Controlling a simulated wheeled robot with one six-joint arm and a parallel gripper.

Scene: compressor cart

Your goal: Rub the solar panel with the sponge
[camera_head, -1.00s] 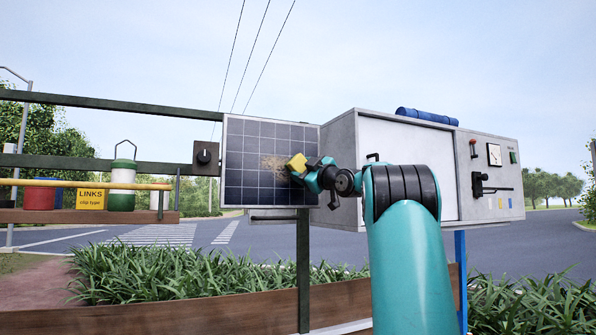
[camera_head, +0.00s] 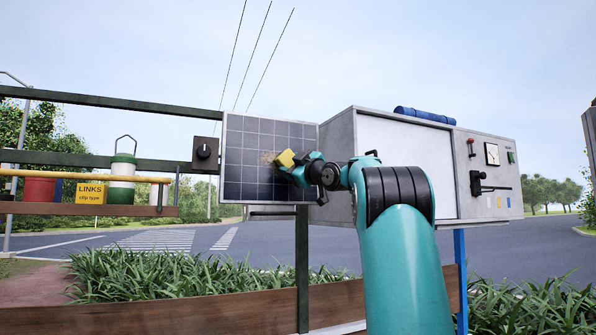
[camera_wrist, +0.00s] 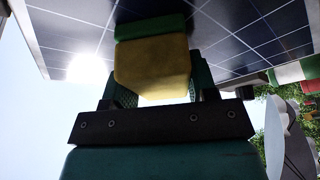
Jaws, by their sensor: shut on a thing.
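The solar panel (camera_head: 245,165) is a dark gridded board with a pale frame, mounted upright on the rail. A tan smudge (camera_head: 268,157) shows on it just left of the sponge. The yellow sponge (camera_head: 285,158) is held by my gripper (camera_head: 298,167) at the panel's right half. In the wrist view the sponge (camera_wrist: 152,68) sits between the two fingers, with a green layer (camera_wrist: 150,27) on the side toward the panel (camera_wrist: 72,38). The green layer appears against or very close to the panel; exact contact is hard to tell. Part of the panel is hidden behind my gripper.
A grey cabinet (camera_head: 345,140) with a white front stands right of the panel. A black knob box (camera_head: 205,152) is to its left. A shelf (camera_head: 95,209) at left holds a white-green canister (camera_head: 122,172) and a yellow LINKS box (camera_head: 90,192). Plants grow below.

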